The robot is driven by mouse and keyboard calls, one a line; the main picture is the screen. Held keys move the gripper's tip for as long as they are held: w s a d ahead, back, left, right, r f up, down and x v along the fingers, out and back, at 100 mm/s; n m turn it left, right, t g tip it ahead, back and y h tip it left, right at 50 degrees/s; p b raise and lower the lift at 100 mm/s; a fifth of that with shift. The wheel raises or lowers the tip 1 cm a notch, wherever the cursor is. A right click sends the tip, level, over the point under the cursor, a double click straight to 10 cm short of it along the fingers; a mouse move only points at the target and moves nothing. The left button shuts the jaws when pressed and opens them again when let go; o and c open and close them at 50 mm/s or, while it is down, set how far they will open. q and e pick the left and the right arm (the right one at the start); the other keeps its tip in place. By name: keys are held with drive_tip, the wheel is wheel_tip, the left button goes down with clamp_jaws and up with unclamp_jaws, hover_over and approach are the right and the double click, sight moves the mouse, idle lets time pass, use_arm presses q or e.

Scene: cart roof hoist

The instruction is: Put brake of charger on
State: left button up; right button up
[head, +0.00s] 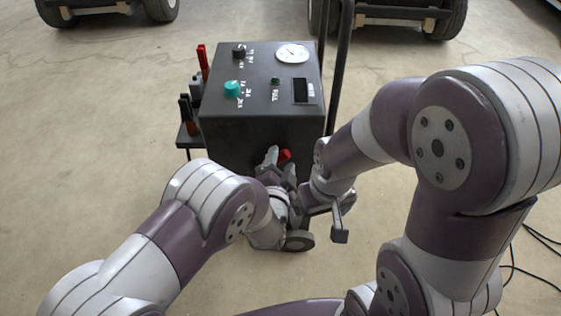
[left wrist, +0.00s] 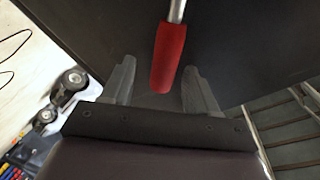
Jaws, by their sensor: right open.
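The charger (head: 262,85) is a dark box on small wheels in the middle of the head view. Its brake lever has a red grip (head: 285,155) on the near side, low down. My left gripper (head: 280,163) is at this grip with its fingers apart. In the left wrist view the red grip (left wrist: 168,58) hangs on a metal rod between the two open fingers, with a gap on each side. I cannot tell its exact depth between them. My right gripper (head: 335,213) is open and empty, to the right of the left one; its fingers are partly hidden.
The charger's top carries a teal knob (head: 232,89), a black knob (head: 239,51) and a gauge (head: 292,53). Red and black clamps (head: 202,62) stand on its left side. A dark handle post (head: 341,60) rises at its right. Cables (head: 530,250) lie on the floor at the right.

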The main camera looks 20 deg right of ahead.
use_arm(q)
drive_tip(key=shift+s+a+r+p, duration=0.1)
drive_tip(key=shift+s+r+p, duration=0.1)
drive_tip(key=shift+p, duration=0.1)
drive_tip(key=f+p+v, duration=0.1)
drive_tip(key=p+v, duration=0.2)
drive_tip(key=v, duration=0.4)
drive_tip(key=shift+r, duration=0.4)
